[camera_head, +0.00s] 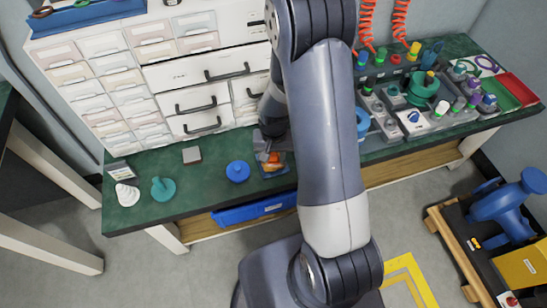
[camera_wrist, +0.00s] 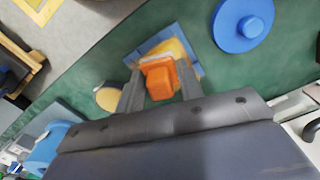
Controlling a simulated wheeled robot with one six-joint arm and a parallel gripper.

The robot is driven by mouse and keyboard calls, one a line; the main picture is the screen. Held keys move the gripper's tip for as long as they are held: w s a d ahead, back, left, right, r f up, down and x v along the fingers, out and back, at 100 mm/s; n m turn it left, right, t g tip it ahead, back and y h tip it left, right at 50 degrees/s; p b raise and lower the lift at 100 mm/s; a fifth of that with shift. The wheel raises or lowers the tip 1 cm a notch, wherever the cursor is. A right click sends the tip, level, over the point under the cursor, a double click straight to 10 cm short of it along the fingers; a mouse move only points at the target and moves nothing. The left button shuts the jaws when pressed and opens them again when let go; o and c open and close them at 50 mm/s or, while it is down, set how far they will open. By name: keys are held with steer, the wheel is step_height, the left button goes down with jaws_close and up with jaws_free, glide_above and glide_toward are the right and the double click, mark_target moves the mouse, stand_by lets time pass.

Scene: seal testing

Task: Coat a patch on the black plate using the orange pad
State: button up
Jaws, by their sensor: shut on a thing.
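My gripper (camera_wrist: 160,88) is shut on the orange pad (camera_wrist: 160,78), with one finger on each side of it. The pad also shows in the head view (camera_head: 273,158), partly hidden by my gripper (camera_head: 267,150). Pad and gripper are over a small blue square tray (camera_wrist: 147,50) with a yellow-orange area in it. The tray also shows in the head view (camera_head: 272,173); I cannot tell whether the pad touches it.
A blue round knobbed piece (camera_head: 238,172) stands left of the tray. A teal piece (camera_head: 163,189) and a white ribbed piece (camera_head: 127,194) stand at the bench's left end. White drawers (camera_head: 205,70) line the back. A crowded fittings rack (camera_head: 400,105) is on the right.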

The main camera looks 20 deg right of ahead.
steer(key=shift+d+r, duration=0.1)
steer(key=shift+r, duration=0.55)
steer(key=shift+r+p, duration=1.95)
steer(key=shift+r, duration=0.5)
